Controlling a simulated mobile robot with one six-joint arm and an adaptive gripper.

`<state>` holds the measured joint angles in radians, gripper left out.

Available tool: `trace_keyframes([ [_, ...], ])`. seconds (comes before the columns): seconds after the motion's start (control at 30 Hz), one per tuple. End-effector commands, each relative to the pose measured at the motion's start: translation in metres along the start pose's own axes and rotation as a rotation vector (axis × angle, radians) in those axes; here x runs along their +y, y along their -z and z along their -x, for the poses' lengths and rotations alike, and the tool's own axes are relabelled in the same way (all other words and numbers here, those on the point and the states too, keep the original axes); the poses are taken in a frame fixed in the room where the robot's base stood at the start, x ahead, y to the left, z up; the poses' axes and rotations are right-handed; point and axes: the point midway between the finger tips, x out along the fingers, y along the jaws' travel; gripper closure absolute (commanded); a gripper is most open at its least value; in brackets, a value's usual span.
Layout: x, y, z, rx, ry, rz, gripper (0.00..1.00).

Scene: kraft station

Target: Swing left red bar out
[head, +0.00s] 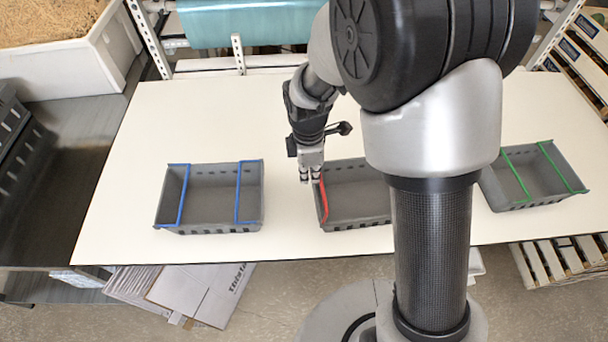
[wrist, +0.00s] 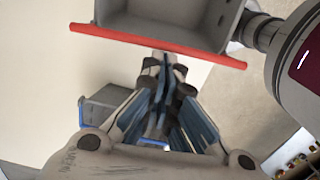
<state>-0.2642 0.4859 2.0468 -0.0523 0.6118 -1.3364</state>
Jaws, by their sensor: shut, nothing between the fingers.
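The grey crate with the red bar (head: 355,205) stands in the middle of the table, partly hidden behind my arm. Its left red bar (head: 323,202) runs along the crate's left edge. In the wrist view the red bar (wrist: 115,35) crosses the top of the picture along the outer edge of the crate (wrist: 185,17). My gripper (head: 311,178) points down just left of the far end of the bar. In the wrist view its fingertips (wrist: 163,60) are together, close to the bar. Whether they touch it, I cannot tell. The crate's right side is hidden.
A grey crate with blue bars (head: 210,205) stands to the left, one with green bars (head: 530,180) to the right. The white table (head: 120,215) is clear between the left and middle crates. A teal roll (head: 245,22) lies behind.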

Motion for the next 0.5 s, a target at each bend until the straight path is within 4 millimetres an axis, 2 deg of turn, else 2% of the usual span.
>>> trace_keyframes([
  [0.33, 0.001, -0.033, -0.003, 0.047, 0.002, -0.008, 1.00],
  [0.5, 0.000, -0.030, 0.000, 0.058, 0.004, 0.003, 1.00],
])
